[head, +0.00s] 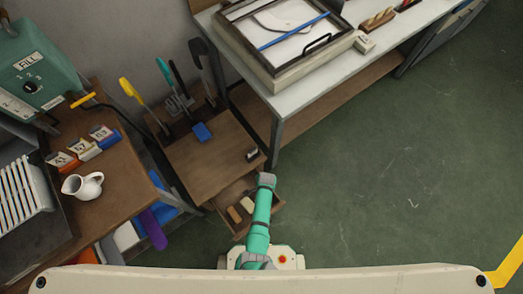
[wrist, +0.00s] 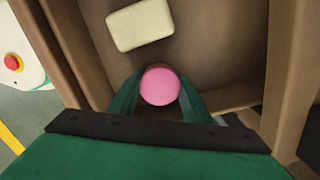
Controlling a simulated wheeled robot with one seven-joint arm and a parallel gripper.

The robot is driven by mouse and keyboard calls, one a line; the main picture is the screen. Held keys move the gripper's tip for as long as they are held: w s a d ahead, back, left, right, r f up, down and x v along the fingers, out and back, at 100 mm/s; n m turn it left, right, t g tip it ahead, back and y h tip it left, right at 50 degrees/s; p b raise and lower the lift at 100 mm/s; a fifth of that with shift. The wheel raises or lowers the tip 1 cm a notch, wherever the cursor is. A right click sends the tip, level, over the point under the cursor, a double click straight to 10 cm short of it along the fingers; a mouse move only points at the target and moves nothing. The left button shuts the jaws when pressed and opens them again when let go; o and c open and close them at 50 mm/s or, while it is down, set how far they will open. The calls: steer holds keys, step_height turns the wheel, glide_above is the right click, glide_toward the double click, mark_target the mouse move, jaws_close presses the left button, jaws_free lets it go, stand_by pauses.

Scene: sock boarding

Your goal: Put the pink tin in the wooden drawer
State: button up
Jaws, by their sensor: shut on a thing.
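The pink tin (wrist: 161,85) shows in the wrist view as a round pink top between the two green fingers of my gripper (wrist: 160,92). My gripper is shut on it. The tin is over or inside the open wooden drawer (wrist: 66,42), whose brown walls rise on both sides; I cannot tell whether it touches the drawer floor. A cream block (wrist: 140,25) lies in the drawer just beyond the tin. In the head view the open drawer (head: 226,201) is under the brown cabinet, partly behind my arm. The tin and my fingers are hidden there.
A white bench (head: 285,103) stands behind on the right. The green floor (head: 400,180) to the right is clear.

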steer(key=shift+f, duration=0.1)
steer(key=o, duration=1.2)
step_height(320, 180, up, 12)
steer(key=s+a+r+n+t, duration=0.6)
steer(key=a+r+t, duration=0.1)
steer(key=r, duration=0.2)
steer(key=s+d+r+n+t, duration=0.2)
steer(key=s+r+n, duration=0.1)
steer(key=r, duration=0.8)
steer(key=s+d+r+n+t, duration=0.2)
steer(key=r+n+t, duration=0.1)
steer(key=r, duration=0.8)
steer(key=s+d+r+n+t, duration=0.3)
steer(key=r, duration=0.8)
steer(key=shift+s+r+h, duration=0.3)
steer(key=shift+s+h, duration=0.05)
steer(key=shift+h, duration=0.05)
